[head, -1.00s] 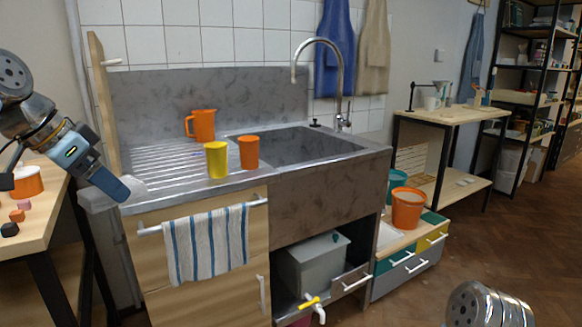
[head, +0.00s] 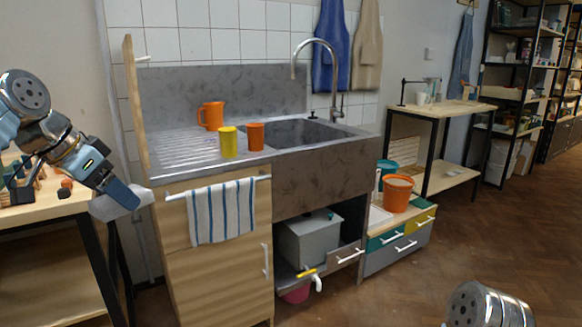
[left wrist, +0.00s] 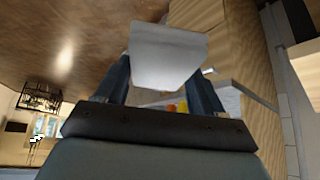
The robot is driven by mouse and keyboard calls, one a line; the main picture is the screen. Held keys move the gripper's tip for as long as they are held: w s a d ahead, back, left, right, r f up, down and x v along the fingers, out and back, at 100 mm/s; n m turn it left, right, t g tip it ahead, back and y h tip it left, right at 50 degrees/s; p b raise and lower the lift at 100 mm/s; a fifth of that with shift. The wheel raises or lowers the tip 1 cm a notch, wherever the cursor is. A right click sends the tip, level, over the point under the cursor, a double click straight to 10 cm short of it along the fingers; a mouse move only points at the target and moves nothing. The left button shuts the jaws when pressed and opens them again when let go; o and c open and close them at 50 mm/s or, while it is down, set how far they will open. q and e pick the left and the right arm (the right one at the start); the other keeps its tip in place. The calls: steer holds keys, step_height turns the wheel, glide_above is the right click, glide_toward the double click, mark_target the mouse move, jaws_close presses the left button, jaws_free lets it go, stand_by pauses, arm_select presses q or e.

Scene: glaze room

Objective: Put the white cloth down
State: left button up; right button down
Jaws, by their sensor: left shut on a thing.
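The white cloth (head: 112,208) is a small pale folded piece at the left of the head view. My left gripper (head: 126,194) is shut on it and holds it in the air, in front of the left end of the sink unit. In the left wrist view the cloth (left wrist: 168,58) is a flat pale grey-white shape between the two fingers (left wrist: 160,88). A white towel with blue stripes (head: 221,210) hangs separately on the rail of the sink cupboard. My right gripper is out of view.
A wooden table (head: 50,207) with small items stands at the left. The sink unit (head: 325,168) carries a yellow cup (head: 228,142), an orange cup (head: 256,137) and an orange jug (head: 211,116). An orange bucket (head: 397,195) stands on low drawers (head: 401,243). The floor at right (head: 500,230) is clear.

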arm_select(q)
steer(key=w+d+f+n+y, duration=0.1)
steer(key=w+f+n, duration=0.15)
steer(key=f, duration=0.65)
steer(key=w+d+f+n+y, duration=0.1)
steer(key=w+d+f, duration=0.15)
steer(key=f, duration=0.75)
steer(key=s+d+f, duration=0.2)
steer(key=d+f, duration=0.1)
steer(key=f, duration=0.4)
steer(key=s+d+f+t, duration=0.1)
steer(key=d+f, duration=0.3)
steer(key=f, duration=0.3)
steer(key=shift+s+d+f+h, duration=0.15)
steer(key=shift+s+d+h, duration=0.15)
steer(key=shift+s, duration=0.1)
steer(key=shift+m, duration=0.25)
